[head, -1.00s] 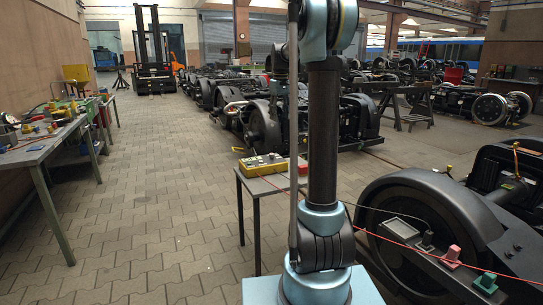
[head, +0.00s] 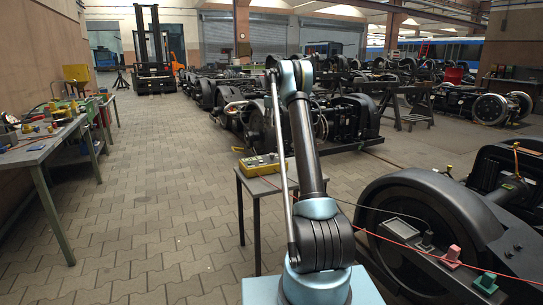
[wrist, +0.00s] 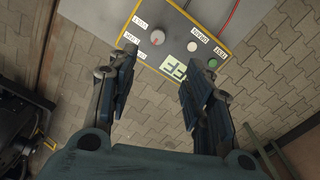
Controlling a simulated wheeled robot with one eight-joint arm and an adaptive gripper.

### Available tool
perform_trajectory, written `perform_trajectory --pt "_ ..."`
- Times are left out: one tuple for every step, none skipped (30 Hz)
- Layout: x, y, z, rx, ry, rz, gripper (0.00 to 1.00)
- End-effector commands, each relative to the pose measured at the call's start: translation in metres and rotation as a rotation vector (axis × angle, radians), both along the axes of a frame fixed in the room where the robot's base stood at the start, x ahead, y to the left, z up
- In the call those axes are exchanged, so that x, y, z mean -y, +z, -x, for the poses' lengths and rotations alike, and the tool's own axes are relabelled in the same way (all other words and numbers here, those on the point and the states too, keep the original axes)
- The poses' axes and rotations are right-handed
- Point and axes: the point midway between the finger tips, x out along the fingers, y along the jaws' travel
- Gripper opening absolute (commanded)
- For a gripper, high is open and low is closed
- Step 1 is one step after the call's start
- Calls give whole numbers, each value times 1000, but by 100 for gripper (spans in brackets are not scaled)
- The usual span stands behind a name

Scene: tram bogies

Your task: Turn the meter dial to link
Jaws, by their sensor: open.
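The yellow meter (head: 261,165) sits on a small dark table (head: 247,185) in the head view. A display (wrist: 176,69) is partly hidden by my right finger. A white button and a green button (wrist: 212,62) are to the right. My gripper (wrist: 161,70) is open and empty, its fingers apart over the meter's near edge, not visibly touching the dial.
A red lead (head: 375,221) runs from the meter's table to a wheel bogie (head: 425,205) at right, with red and green clamps on it. A workbench (head: 38,150) with tools stands at left. Paved floor (head: 150,200) between is clear.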

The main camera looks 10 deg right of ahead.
Motion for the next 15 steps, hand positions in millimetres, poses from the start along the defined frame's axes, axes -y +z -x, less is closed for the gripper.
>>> perform_trajectory --pt "0 -3 -4 -1 3 0 46" --pt "0 -5 -5 -1 5 0 46" --pt "0 -7 -6 -2 6 0 46" --pt "0 -8 -7 -2 7 0 46" --pt "0 -10 -7 -3 8 0 46" --pt "0 -13 -7 -3 8 0 46" --pt "0 -16 -7 -3 8 0 46" --pt "0 -19 -7 -3 8 0 46" --pt "0 -24 -7 -3 8 0 46" --pt "0 -28 -7 -3 8 0 46" --pt "0 -33 -7 -3 8 0 46" --pt "0 -39 -7 -3 8 0 46" --pt "0 -45 -7 -3 8 0 46" --pt "0 -50 -7 -3 8 0 46" --pt "0 -57 -7 -3 8 0 46"
